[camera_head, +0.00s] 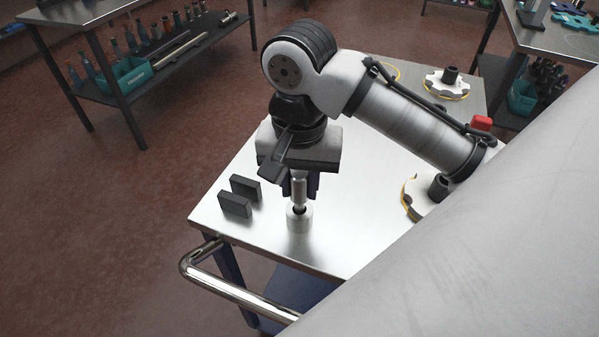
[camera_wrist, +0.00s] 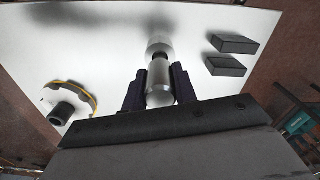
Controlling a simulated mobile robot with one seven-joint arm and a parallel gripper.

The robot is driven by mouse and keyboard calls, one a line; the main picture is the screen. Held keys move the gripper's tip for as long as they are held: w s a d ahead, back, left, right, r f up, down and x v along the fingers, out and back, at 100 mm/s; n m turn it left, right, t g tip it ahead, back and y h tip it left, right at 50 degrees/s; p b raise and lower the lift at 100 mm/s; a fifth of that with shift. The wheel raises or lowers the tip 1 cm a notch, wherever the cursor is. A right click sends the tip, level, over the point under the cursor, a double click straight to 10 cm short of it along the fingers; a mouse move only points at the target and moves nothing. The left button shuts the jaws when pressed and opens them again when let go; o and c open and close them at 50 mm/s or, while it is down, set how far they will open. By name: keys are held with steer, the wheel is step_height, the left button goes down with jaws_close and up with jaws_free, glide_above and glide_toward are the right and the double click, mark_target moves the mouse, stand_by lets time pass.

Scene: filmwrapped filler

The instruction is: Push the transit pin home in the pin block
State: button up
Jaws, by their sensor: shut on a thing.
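My gripper (camera_head: 300,190) is shut on a silver metal cylinder, which I take to be the transit pin (camera_head: 299,187). The pin is upright, and it also shows in the wrist view (camera_wrist: 159,80) between the two dark fingers. Directly below it on the metal table stands a short, pale round block with a dark opening in its top, which I take to be the pin block (camera_head: 300,220); it shows beyond the pin in the wrist view (camera_wrist: 160,45). The pin's lower end is at the dark opening; I cannot tell how deep it sits.
Two black rectangular blocks (camera_head: 235,205) stand on the table left of the pin block. White lobed parts with dark knobs and yellow edging (camera_head: 447,83) lie at the right and back. A chrome rail (camera_head: 235,283) runs along the near edge. The tabletop (camera_head: 345,240) right of the pin block is clear.

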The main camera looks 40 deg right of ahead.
mark_target(299, 173)
steer(key=shift+f+b, duration=1)
steer(key=shift+f, duration=0.7)
steer(key=o, duration=1.6)
step_height(299, 173, up, 8)
steer(key=p, duration=0.7)
steer(key=shift+p, duration=0.4)
